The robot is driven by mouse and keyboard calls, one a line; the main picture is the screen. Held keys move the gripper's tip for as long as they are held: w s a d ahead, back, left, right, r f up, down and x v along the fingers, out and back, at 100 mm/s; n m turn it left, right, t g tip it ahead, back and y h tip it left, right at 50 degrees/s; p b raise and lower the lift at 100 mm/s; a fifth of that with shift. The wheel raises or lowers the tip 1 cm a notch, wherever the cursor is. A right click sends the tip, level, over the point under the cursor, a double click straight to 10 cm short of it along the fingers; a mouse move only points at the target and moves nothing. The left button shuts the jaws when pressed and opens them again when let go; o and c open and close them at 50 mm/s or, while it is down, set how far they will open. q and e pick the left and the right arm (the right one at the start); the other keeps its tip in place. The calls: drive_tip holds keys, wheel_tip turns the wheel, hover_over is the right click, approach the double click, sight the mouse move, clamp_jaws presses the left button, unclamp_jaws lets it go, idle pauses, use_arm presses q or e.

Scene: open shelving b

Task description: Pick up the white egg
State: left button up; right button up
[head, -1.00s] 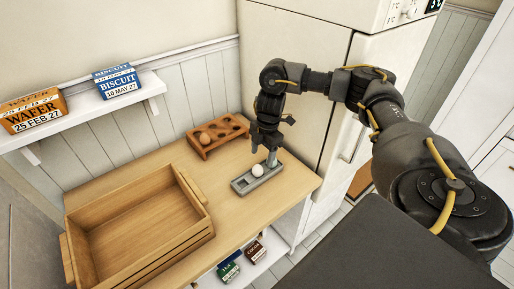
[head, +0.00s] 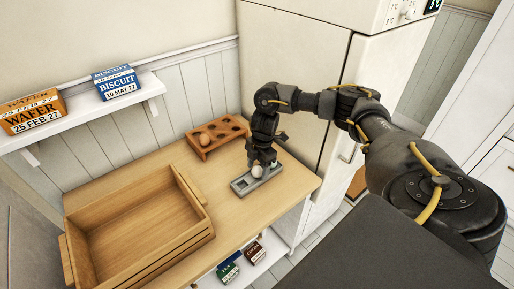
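The white egg (head: 257,171) sits in a small grey tray (head: 242,186) on the wooden counter. My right gripper (head: 261,162) points down right over the egg, with its fingertips at the egg's upper part. The finger gap is too small and dark to tell whether it is open or shut. The egg still appears to rest in the tray. My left gripper is not in view.
A wooden egg holder (head: 217,136) with a brown egg (head: 205,139) stands behind. An empty wooden crate (head: 138,225) fills the counter's left. A tall fridge (head: 295,80) stands behind the arm. Biscuit (head: 118,84) and wafer (head: 33,111) boxes sit on a wall shelf.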

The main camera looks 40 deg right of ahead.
sight(256, 167)
drive_tip(key=c, duration=0.6)
drive_tip(key=shift+w+r+b, duration=0.1)
drive_tip(key=shift+r+b, duration=0.2)
drive_tip(key=shift+r, duration=0.25)
wheel_tip(256, 167, up, 3)
drive_tip(key=shift+a+f, duration=0.1)
drive_tip(key=shift+f, duration=0.05)
drive_tip(key=s+a+r+p, duration=0.1)
drive_tip(key=s+a+r, duration=0.6)
drive_tip(key=s+r, duration=0.2)
drive_tip(key=s, duration=0.2)
drive_tip(key=shift+s+a, duration=0.35)
drive_tip(key=shift+a, duration=0.05)
drive_tip(key=w+a+r+m, duration=0.1)
drive_tip(key=w+a+m, duration=0.1)
drive_tip(key=a, duration=1)
drive_tip(key=w+a+r+m+t, duration=0.1)
drive_tip(key=a+m, duration=0.4)
drive_tip(key=a, duration=0.7)
drive_tip(key=shift+w+a+r, duration=0.25)
drive_tip(key=shift+w+r, duration=0.4)
drive_tip(key=shift+w, duration=0.45)
